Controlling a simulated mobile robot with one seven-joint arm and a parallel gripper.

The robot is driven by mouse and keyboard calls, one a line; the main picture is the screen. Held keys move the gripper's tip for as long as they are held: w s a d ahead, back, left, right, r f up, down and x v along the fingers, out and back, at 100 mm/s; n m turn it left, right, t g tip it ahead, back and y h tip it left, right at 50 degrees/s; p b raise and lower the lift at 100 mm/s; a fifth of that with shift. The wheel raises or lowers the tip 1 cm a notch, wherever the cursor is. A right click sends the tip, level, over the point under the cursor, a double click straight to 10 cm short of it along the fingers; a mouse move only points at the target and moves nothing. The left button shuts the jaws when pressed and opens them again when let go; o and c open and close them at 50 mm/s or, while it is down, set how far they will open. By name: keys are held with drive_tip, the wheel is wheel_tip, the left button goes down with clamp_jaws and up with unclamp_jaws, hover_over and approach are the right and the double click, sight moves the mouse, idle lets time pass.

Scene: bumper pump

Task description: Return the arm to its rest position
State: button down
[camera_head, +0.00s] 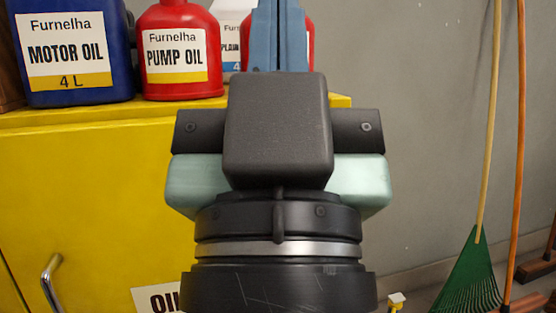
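My gripper (279,25) points away from me in the middle of the head view. Its two blue fingers lie close together along a centre seam, and I see nothing held between them. The fingertips run up to the top edge of the picture, so their ends may be cut off. The dark hand and wrist of my arm fill the centre, in front of the yellow cabinet and the containers.
A yellow cabinet (90,190) carries a blue motor oil can (117,45), a red pump oil can (213,30), a partly hidden white container (229,20) and another red one (309,45). A green rake (468,275) leans at right against the grey wall.

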wheel_tip(320, 180, up, 30)
drive_tip(key=p, duration=2.8)
drive_tip(key=shift+r, duration=0.2)
